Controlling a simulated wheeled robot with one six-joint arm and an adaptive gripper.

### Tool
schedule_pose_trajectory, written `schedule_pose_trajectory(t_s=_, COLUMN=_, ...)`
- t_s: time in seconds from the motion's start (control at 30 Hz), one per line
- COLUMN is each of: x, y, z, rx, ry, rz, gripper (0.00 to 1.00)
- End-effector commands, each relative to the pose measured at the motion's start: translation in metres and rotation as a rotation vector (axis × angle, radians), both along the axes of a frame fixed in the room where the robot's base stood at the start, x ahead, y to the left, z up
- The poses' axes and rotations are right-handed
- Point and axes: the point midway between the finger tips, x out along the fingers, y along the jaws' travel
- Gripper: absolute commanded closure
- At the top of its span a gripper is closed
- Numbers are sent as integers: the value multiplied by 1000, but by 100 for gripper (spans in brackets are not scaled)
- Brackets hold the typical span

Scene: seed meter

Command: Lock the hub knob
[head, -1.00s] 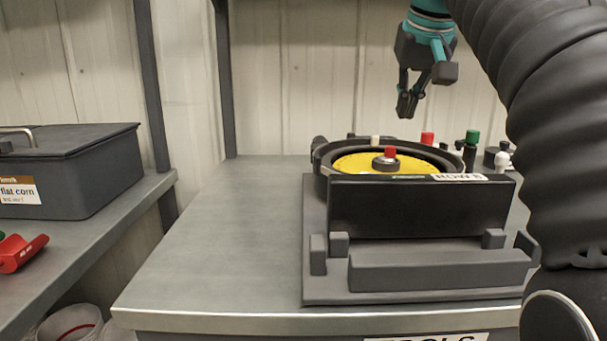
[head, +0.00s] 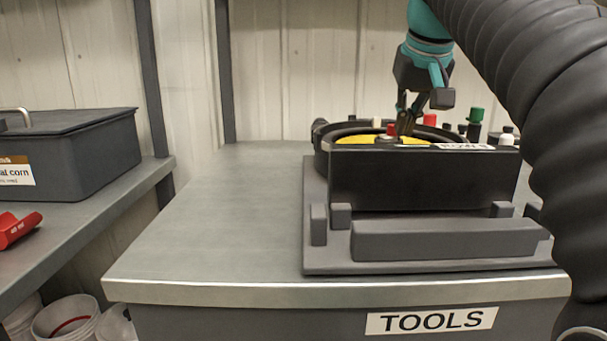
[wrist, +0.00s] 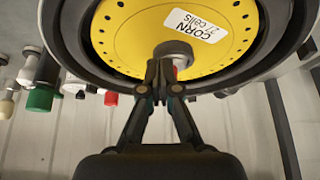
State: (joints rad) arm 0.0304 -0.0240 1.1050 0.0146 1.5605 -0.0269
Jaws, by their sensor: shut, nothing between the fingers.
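The seed meter (head: 420,180) stands on the bench, with a yellow seed disc (wrist: 115,45) labelled "CORN 27 cells" inside its black round housing. The hub knob (wrist: 176,49) at the disc's centre is a dark grey cylinder with a red part; that red part also shows in the head view (head: 391,129). My gripper (head: 405,130) is shut and empty, pointing down over the disc. In the wrist view its fingertips (wrist: 163,68) overlap the knob and hide part of it. I cannot tell whether they touch it.
Red (head: 430,119) and green (head: 476,115) knobs and several small black and white ones stand behind and right of the disc. The meter sits on a grey stand (head: 440,240). The bench top (head: 230,220) to the left is clear. A lidded bin (head: 80,160) stands on the left shelf.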

Motion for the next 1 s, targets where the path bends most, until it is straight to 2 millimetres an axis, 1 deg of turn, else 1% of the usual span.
schedule_pose_trajectory(t_s=1.0, x=7, y=3, z=0, rx=0, ry=1, rz=0, gripper=100)
